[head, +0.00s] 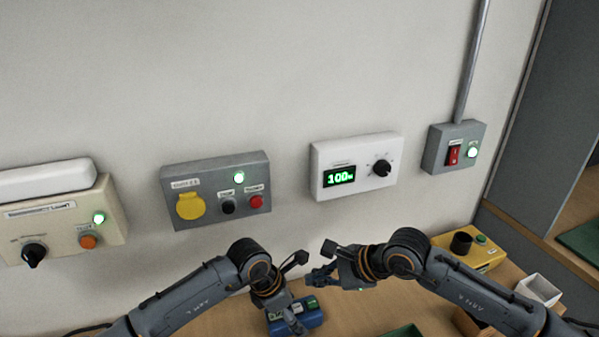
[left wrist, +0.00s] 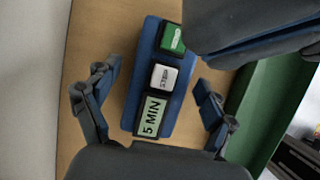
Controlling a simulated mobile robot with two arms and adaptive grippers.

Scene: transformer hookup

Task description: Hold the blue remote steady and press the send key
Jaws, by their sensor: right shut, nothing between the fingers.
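The blue remote (head: 313,317) lies on the wooden table at the bottom of the head view. In the left wrist view the remote (left wrist: 182,108) carries a green key (left wrist: 172,38), a white key (left wrist: 162,77) and a display reading "5 MIN" (left wrist: 151,116). The key labels are too small to read surely. My left gripper (head: 299,291) is open over the remote. Its fingers (left wrist: 153,103) stand on either side with visible gaps. My right gripper (head: 320,274) is shut and empty, above and to the right of the remote; its dark fingers loom at upper right in the wrist view.
Wall boxes hang behind: a grey box with a yellow cover (head: 191,206), a white box reading "100" (head: 357,160), a red switch box (head: 453,154), and a beige box (head: 62,221). A yellow box (head: 483,257), a white container (head: 538,290) and a green tray (head: 405,331) are on the table.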

